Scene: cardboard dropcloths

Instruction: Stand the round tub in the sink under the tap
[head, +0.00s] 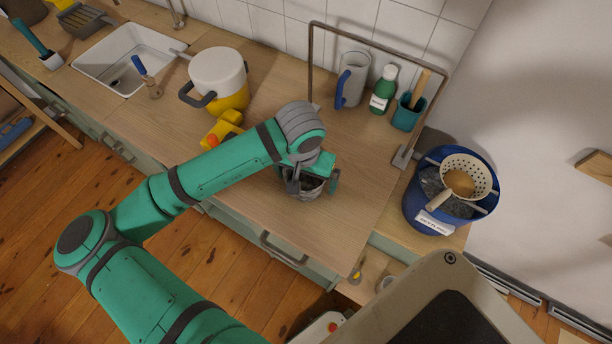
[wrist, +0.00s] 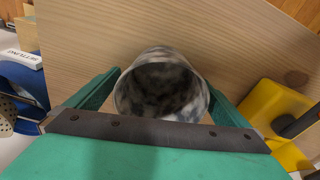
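The round tub, mottled grey and open-topped, is below my gripper (head: 308,184) in the head view, over the worktop's front part. In the wrist view the tub (wrist: 164,90) lies between my two green fingers (wrist: 163,92), which sit close on both its sides. I cannot tell whether they press on it or whether its base touches the wood. The sink (head: 128,45) is a white basin at the upper left, and I see no object standing in it. The tap (head: 176,15) rises behind the sink, cut off by the top edge.
A metal frame (head: 313,62), grey jug (head: 352,80), green bottle (head: 383,90) and teal pot (head: 408,112) stand behind. A blue bucket (head: 411,208) is right.

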